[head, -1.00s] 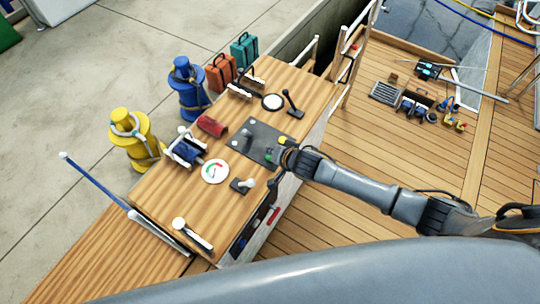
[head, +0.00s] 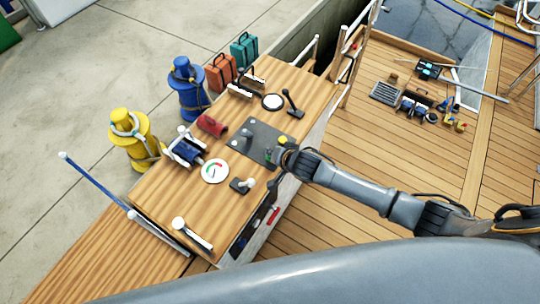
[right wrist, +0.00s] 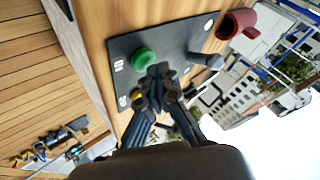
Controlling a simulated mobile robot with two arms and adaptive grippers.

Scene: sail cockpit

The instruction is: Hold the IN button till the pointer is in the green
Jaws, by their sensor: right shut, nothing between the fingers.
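A dark panel (head: 256,143) lies on the wooden console top. In the right wrist view it bears a green button (right wrist: 145,60) with a white label too small to read surely. A yellow button (head: 283,139) shows at the panel's right in the head view; fingers partly cover it in the right wrist view. My right gripper (right wrist: 163,72) is shut and empty, its tips beside the green button; I cannot tell whether they touch the panel. The round white gauge (head: 215,171) has red and green marks; its pointer is too small to read. My left gripper is out of view.
A lever (head: 247,184) stands near the gauge, and another (head: 292,105) near a round black-rimmed dial (head: 273,102).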

